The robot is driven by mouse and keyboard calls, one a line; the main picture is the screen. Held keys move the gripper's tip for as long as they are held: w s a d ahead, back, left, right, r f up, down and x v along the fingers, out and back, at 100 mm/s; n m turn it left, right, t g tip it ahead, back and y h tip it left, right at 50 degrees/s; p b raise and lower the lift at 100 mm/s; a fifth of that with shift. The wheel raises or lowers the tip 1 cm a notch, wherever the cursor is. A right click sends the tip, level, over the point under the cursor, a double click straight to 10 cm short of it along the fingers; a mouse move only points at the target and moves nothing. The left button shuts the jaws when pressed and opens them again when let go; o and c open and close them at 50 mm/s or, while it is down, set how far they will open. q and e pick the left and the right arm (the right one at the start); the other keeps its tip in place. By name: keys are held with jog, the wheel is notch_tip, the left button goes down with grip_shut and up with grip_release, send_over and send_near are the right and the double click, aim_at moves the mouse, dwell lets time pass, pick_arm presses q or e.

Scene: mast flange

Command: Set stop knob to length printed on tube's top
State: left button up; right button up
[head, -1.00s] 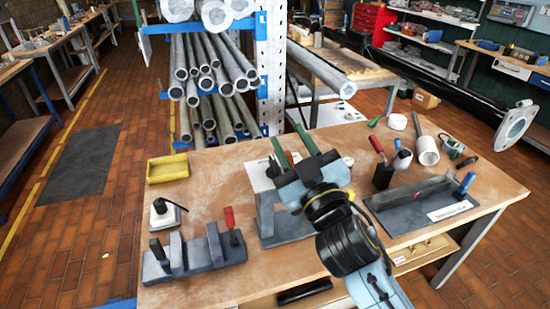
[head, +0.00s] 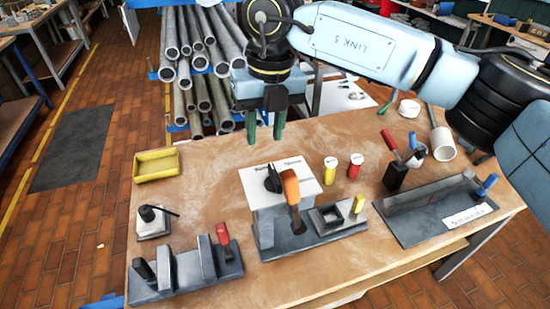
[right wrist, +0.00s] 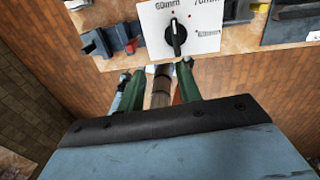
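The black stop knob (head: 272,180) sits on a white panel (head: 305,188) on the grey fixture. In the right wrist view the knob (right wrist: 174,37) shows upright, with labels reading about 60mm and 70mm, and a blurred third. Its white mark is at the upper end; the exact setting is unclear. A yellow tube (head: 330,172) and a red tube (head: 354,167) with white tops stand behind the fixture; another yellow piece (head: 358,204) is at its right. Top print is too small to read. My right gripper (head: 265,133) is open and empty, behind and above the panel. My left gripper is not visible.
An orange handle (head: 291,188) rises in front of the panel. A grey block with a red handle (head: 223,234) is at left, with a yellow tray (head: 157,165) behind it. A grey tray (head: 430,212) is at right. The bench between yellow tray and panel is clear.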

aim_at(275, 173)
jog(key=shift+h, duration=0.5)
jog(key=f+p, duration=0.1)
jog(key=f, duration=0.2)
jog(key=d+f, duration=0.1)
jog(key=f, duration=0.3)
jog(key=w+f+p, duration=0.1)
jog(key=f, duration=0.3)
jog(key=shift+d+f+p, duration=0.15)
jog(key=shift+d+p, duration=0.15)
jog(key=shift+d, duration=0.05)
jog(key=shift+f, duration=0.55)
grip_shut()
